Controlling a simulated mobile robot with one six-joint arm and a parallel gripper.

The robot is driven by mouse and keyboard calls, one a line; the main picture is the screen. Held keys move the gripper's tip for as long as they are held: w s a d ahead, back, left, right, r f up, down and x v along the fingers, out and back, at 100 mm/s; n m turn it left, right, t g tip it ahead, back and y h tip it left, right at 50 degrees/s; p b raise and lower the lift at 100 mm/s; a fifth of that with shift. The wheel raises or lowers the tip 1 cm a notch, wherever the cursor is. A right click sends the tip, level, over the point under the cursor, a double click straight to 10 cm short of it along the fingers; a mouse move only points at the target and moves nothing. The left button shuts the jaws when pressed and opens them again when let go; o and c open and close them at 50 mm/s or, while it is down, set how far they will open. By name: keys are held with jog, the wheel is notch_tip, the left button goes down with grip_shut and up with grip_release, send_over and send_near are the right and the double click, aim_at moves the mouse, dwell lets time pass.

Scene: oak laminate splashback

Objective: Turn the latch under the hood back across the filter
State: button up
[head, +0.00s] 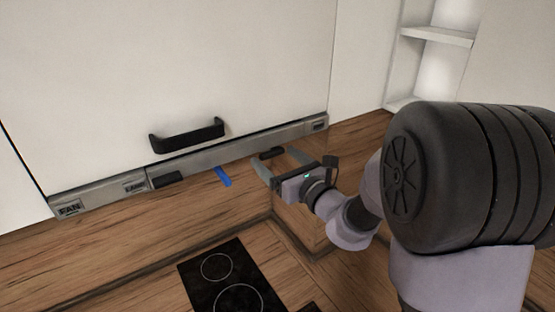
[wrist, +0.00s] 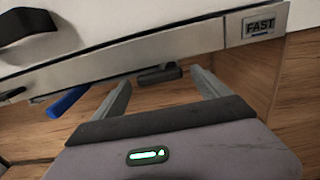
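The hood is a thin metal strip (head: 220,154) under the white cabinet front. A blue bar (head: 223,176) sticks out below its lower edge and also shows left of my fingers in the wrist view (wrist: 67,102). A short black piece (head: 271,153) sits under the hood to the right, and another black piece (head: 167,179) to the left. I cannot tell for certain which is the latch; the filter is hidden. My gripper (head: 274,157) is open and empty just below the hood. In the wrist view, the right black piece (wrist: 158,75) appears between its fingers (wrist: 161,80).
A black handle (head: 187,135) stands out from the cabinet front above the hood. Labels mark the strip, including FAN (head: 69,209) and FAST (wrist: 259,26). A black hob (head: 232,281) lies below. Open white shelves (head: 436,36) are at the upper right.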

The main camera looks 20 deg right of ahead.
jog(key=b+v, duration=1)
jog(key=v, duration=0.7)
jog(key=s+a+f+n+g+y+b, duration=0.1)
jog(key=s+a+f+n+g+b, duration=0.55)
jog(key=f, duration=0.55)
jog(key=s+a+f+n+g+y+b, duration=0.1)
jog(key=s+a+f+n+g+b, duration=0.2)
jog(key=a+f+n+b, duration=0.65)
jog(key=s+d+f+n+g+h+b, duration=0.1)
jog(key=s+d+f+n+h+b, duration=0.1)
jog(key=f+n, duration=0.4)
jog(key=s+d+f+n+g+h+b, duration=0.1)
jog(key=s+d+f+n+h+b, duration=0.1)
jog(key=f+n+b, duration=0.3)
notch_tip(320, 180, down, 4)
jog(key=shift+s+d+f+n+h+b, duration=0.15)
jog(key=shift+s+d+n+h+b, duration=0.2)
jog(key=shift+s+n+h, duration=0.4)
